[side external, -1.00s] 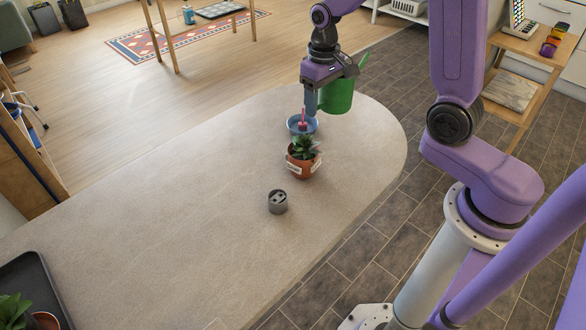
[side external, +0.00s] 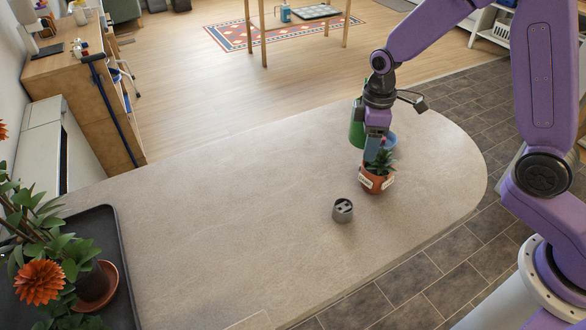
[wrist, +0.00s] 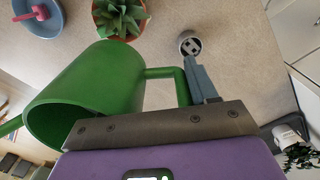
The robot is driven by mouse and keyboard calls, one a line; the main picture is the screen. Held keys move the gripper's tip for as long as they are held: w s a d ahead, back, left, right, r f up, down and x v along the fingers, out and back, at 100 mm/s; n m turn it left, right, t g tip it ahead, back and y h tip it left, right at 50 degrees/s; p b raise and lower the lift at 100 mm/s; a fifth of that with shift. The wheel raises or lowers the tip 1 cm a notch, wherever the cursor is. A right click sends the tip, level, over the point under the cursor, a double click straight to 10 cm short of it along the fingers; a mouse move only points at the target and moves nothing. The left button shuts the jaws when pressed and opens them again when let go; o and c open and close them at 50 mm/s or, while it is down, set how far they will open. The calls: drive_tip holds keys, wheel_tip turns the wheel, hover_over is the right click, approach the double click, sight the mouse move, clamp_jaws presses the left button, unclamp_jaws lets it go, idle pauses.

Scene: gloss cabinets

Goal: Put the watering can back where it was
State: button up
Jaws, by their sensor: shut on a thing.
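The green watering can (side external: 356,133) hangs from my gripper (side external: 371,152) over the counter, mostly hidden behind the gripper in the side view. In the wrist view the can (wrist: 95,95) fills the left, its open mouth toward the lower left. Its handle runs right to my gripper (wrist: 197,85), which is shut on it. Whether the can's base touches the counter is not clear.
A potted succulent (side external: 378,178) stands right beside the gripper, with a blue bowl (side external: 391,141) behind it. A small grey cup (side external: 342,211) stands nearer. A dark tray (side external: 122,290) with a flowering plant lies at left. The counter's middle is clear.

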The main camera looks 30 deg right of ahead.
drive_tip(key=a+f+n, duration=0.3)
drive_tip(key=a+n, duration=0.3)
drive_tip(key=shift+n, duration=0.4)
drive_tip(key=w+a+f, duration=0.1)
drive_tip(key=w+f, duration=0.2)
drive_tip(key=w, duration=0.1)
drive_tip(key=w+a+f, duration=0.1)
drive_tip(key=w+f, duration=0.1)
drive_tip(key=w, duration=0.2)
drive_tip(key=w+a+f, duration=0.1)
drive_tip(key=w+f, duration=0.2)
drive_tip(key=w, duration=0.1)
drive_tip(key=shift+a+f, duration=0.3)
drive_tip(key=shift+a, duration=0.05)
drive_tip(key=shift+w+a+f, duration=0.15)
drive_tip(key=shift+w+f, duration=0.2)
drive_tip(key=shift+f, duration=0.2)
drive_tip(key=shift+w+f, duration=0.2)
drive_tip(key=shift+f, duration=1.45)
drive_tip(key=shift+f, duration=0.1)
drive_tip(key=o, duration=1.5)
